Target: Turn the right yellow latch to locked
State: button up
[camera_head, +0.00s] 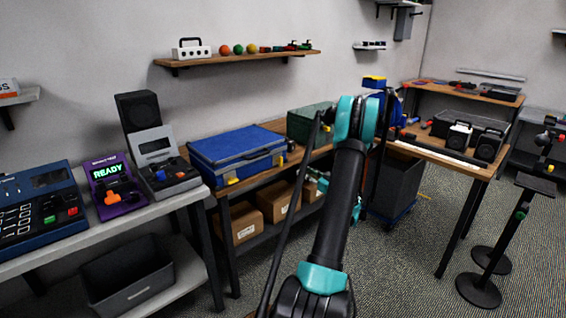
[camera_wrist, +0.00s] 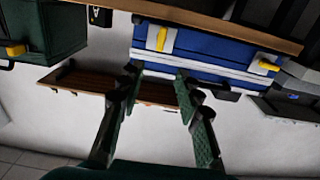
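The blue case (camera_head: 235,148) stands on the wooden bench with its lid shut. Its two yellow latches show on the front: one at left (camera_head: 233,181) and the right one (camera_head: 280,160). The wrist view is upside down and shows the blue case (camera_wrist: 205,50) at the top. There the right yellow latch (camera_wrist: 161,38) stands upright on a pale plate, and the left latch (camera_wrist: 268,65) lies slanted sideways. My gripper (camera_wrist: 158,88) is open and empty, its fingers apart, below the right latch in that picture and not visibly touching it. My arm hides most of it in the head view.
A green case (camera_head: 308,122) stands right of the blue case; in the wrist view it (camera_wrist: 62,22) is at upper left. A grey-and-black device (camera_head: 160,165) stands left of the blue case. A wall shelf (camera_head: 240,58) hangs above. Cardboard boxes (camera_head: 243,222) sit beneath the bench.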

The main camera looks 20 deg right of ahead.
aim_at(282, 160)
jog(key=x, duration=1.5)
jog(key=shift+w, duration=0.15)
jog(key=shift+a, duration=0.1)
jog(key=shift+c, duration=0.2)
grip_shut()
